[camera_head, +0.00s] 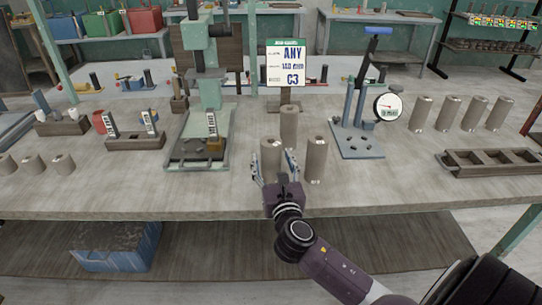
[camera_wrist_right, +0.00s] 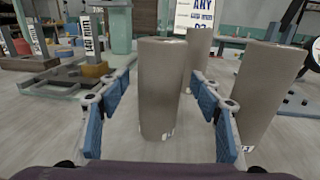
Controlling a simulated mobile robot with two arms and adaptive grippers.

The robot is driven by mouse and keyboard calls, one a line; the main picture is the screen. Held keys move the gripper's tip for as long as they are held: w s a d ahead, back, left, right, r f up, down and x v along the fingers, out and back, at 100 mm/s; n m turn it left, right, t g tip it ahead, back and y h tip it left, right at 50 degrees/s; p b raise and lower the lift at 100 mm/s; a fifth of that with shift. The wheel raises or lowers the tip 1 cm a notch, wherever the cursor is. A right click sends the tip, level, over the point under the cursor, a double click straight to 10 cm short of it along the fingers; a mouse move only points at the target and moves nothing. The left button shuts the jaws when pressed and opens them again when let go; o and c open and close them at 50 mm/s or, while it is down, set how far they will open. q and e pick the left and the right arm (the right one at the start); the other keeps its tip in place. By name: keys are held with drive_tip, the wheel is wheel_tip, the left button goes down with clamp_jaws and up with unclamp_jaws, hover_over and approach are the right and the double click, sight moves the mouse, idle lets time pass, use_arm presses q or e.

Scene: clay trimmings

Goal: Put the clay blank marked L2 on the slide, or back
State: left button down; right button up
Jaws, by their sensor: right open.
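Three tall grey-brown clay blanks stand upright mid-table. The front-left blank (camera_head: 271,153) stands between the fingers of my right gripper (camera_head: 274,164). In the right wrist view this blank (camera_wrist_right: 161,85) has a gap to the blue pads on both sides of my right gripper (camera_wrist_right: 160,100). A second blank (camera_head: 316,160) stands just to the right and a third blank (camera_head: 289,124) behind. Small white marks near their feet are too small to read, so I cannot tell which is L2. A green press-like machine (camera_head: 210,93) with a flat base stands to the left; I cannot tell which part is the slide.
A sign (camera_head: 285,65) reading ANY and C3 stands behind the blanks. A blue stand (camera_head: 357,140) with a round dial (camera_head: 388,107) is to the right. Several more blanks (camera_head: 421,114) and an empty wooden rack (camera_head: 490,160) stand farther right. The front table edge is clear.

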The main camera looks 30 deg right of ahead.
drive_tip(key=v, duration=0.9)
drive_tip(key=shift+s+b, duration=0.15)
drive_tip(key=shift+b, duration=0.25)
